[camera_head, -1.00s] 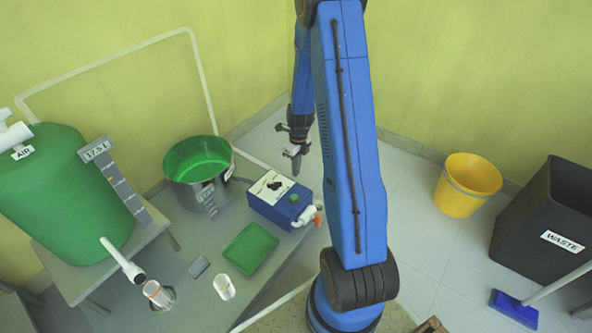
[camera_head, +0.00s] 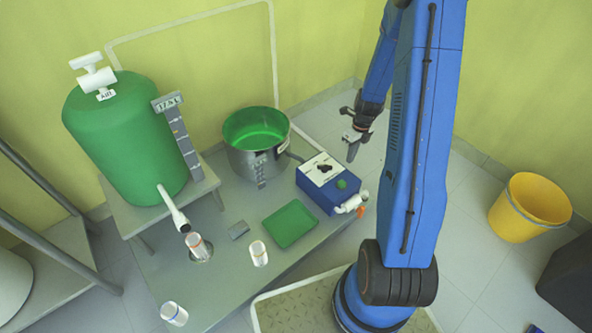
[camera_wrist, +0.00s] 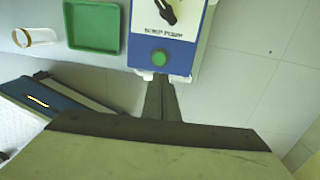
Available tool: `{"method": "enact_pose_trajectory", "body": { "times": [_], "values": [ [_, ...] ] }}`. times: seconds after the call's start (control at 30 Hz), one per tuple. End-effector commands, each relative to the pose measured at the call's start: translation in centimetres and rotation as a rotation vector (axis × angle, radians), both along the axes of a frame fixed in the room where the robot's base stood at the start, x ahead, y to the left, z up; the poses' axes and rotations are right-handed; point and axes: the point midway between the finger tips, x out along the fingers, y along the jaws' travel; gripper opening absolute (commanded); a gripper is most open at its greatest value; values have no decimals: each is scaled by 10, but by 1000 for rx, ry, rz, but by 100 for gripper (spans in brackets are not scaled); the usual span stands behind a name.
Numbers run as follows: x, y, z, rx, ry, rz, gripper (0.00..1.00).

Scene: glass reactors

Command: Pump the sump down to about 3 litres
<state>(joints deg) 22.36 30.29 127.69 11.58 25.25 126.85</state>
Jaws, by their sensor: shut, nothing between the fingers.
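The sump is a steel pot (camera_head: 250,158) with green liquid inside and a level scale on its front. The blue sump pump box (camera_head: 322,198) stands to its right, with a white top, a black rotary switch (camera_head: 324,168) and a green button (camera_head: 342,184). In the wrist view the pump's label and green button (camera_wrist: 159,58) show just beyond my fingertips. A white valve with an orange tip (camera_head: 352,204) is on the pump's right side. My gripper (camera_head: 353,150) is shut and empty, in the air behind and right of the pump; it also shows in the wrist view (camera_wrist: 160,82).
A green tank (camera_head: 125,135) labelled AIR, with a 17.5 L scale, stands on a stand at left. A green tray (camera_head: 290,224) and several glass jars (camera_head: 259,253) are on the grey table. A yellow bucket (camera_head: 528,208) stands on the floor at right.

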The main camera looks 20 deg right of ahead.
Motion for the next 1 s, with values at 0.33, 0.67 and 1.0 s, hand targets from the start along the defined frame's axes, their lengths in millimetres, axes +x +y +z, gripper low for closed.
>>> {"method": "enact_pose_trajectory", "body": {
  "times": [0.33,0.67,1.0],
  "values": [
    [-8,-1,9,4,-37,-5,0],
    [-8,0,-1,5,-35,-5,0],
    [-7,5,-49,5,-33,-3,0]
  ]
}}
